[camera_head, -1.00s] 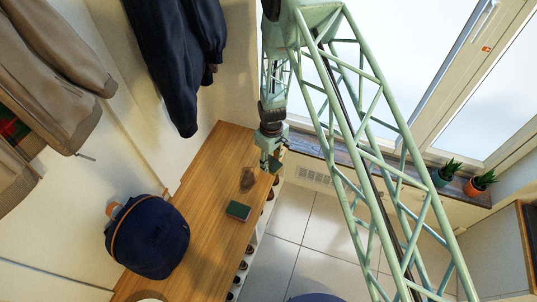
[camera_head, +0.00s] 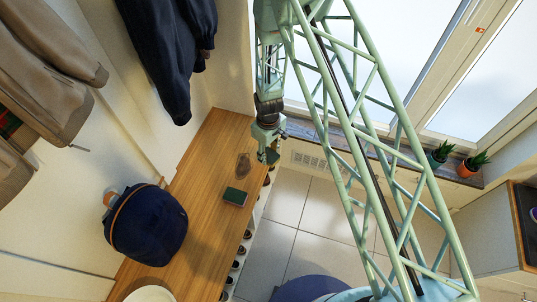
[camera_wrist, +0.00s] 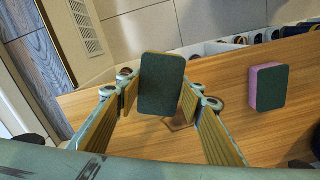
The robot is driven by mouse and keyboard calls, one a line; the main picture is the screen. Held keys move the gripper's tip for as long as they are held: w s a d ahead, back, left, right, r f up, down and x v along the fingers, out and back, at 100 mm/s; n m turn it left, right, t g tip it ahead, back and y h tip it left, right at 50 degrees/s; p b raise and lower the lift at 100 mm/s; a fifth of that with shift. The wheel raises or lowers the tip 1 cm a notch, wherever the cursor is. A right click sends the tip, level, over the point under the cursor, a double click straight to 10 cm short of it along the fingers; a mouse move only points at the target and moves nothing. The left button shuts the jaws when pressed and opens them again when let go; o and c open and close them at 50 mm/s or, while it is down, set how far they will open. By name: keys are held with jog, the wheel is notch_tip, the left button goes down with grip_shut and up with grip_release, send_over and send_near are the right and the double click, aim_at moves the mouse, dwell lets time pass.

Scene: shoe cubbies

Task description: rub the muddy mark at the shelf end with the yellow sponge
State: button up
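My gripper (camera_wrist: 158,98) is shut on a sponge (camera_wrist: 162,84) with a dark green face and a yellow edge. In the head view my gripper (camera_head: 268,150) hangs by the shelf's far end, at its right edge, with the sponge's dark face (camera_head: 272,156) just showing. The brown muddy mark (camera_head: 243,162) is on the wooden shelf top (camera_head: 205,190), left of the gripper. In the wrist view the mark (camera_wrist: 178,125) is partly hidden behind the held sponge. I cannot tell whether the sponge touches the wood.
A second sponge, dark green and pink (camera_wrist: 267,87), lies on the shelf; it also shows in the head view (camera_head: 235,197). A navy bag (camera_head: 146,225) stands nearer on the shelf. Shoes (camera_head: 240,250) sit in cubbies below. Coats (camera_head: 170,50) hang above. Potted plants (camera_head: 468,165) stand on the sill.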

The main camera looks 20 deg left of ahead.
jog(key=shift+c, duration=0.7)
jog(key=shift+w+d+r, duration=0.2)
jog(key=shift+d+r, duration=0.05)
jog(key=w+d+r+m, duration=0.2)
jog(key=d+r+m, duration=0.2)
jog(key=d+r, duration=0.5)
jog(key=w+d+r+m, duration=0.2)
jog(key=d+r+m, duration=0.2)
jog(key=d+r, duration=0.5)
jog(key=w+d+r+m, duration=0.2)
jog(key=d+r+m, duration=0.3)
jog(key=d, duration=1.6)
jog(key=shift+w+d+r, duration=0.2)
jog(key=shift+w+r, duration=0.2)
jog(key=shift+r, duration=1.85)
jog(key=shift+a, duration=0.15)
